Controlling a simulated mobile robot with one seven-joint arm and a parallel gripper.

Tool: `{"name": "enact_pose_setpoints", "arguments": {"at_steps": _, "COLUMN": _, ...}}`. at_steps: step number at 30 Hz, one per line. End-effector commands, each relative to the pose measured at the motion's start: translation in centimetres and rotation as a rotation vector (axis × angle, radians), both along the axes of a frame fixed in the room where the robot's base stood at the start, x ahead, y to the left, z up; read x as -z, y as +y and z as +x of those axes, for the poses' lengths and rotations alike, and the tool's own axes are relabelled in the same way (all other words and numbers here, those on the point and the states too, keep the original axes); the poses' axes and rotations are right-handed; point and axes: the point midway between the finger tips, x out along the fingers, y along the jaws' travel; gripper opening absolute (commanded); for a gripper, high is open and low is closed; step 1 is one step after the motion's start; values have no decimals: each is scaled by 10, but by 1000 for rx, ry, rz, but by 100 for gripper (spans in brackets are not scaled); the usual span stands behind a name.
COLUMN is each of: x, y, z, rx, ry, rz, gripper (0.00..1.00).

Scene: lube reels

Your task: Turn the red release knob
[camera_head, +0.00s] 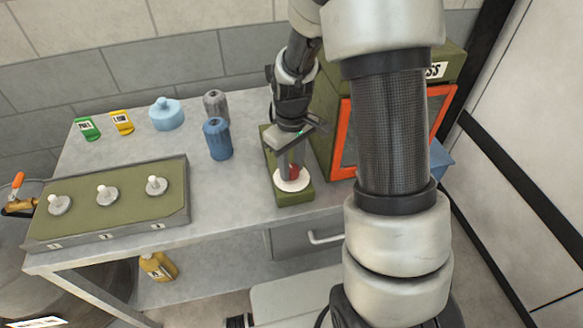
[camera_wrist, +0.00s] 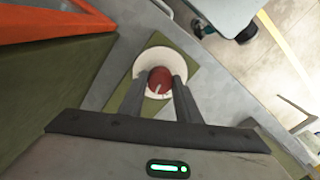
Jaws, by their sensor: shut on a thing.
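The red release knob (camera_wrist: 160,80) sits in the middle of a round white plate (camera_wrist: 152,60) on a green base. In the wrist view a pale line marks the knob's top. My gripper (camera_wrist: 163,85) has a finger on each side of the knob and is shut on it. In the head view the knob (camera_head: 294,171) shows partly, with the white plate (camera_head: 292,183) under it and the green base (camera_head: 296,196) below. My gripper (camera_head: 291,165) comes down on it from above and hides part of it.
A green cabinet with an orange-framed door (camera_head: 345,135) stands close on the right. Blue (camera_head: 217,140) and grey (camera_head: 214,105) canisters stand left of the knob. A green panel with white knobs (camera_head: 105,208) is further left. A bare tabletop strip (camera_head: 228,185) lies between.

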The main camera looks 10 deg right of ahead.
Motion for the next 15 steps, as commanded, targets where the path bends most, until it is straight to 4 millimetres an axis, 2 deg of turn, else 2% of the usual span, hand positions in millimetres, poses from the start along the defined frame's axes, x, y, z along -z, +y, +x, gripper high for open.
{"name": "enact_pose_setpoints", "arguments": {"at_steps": 15, "x": 0, "y": 0, "z": 1, "rx": 489, "ry": -3, "rz": 0, "gripper": 8}}
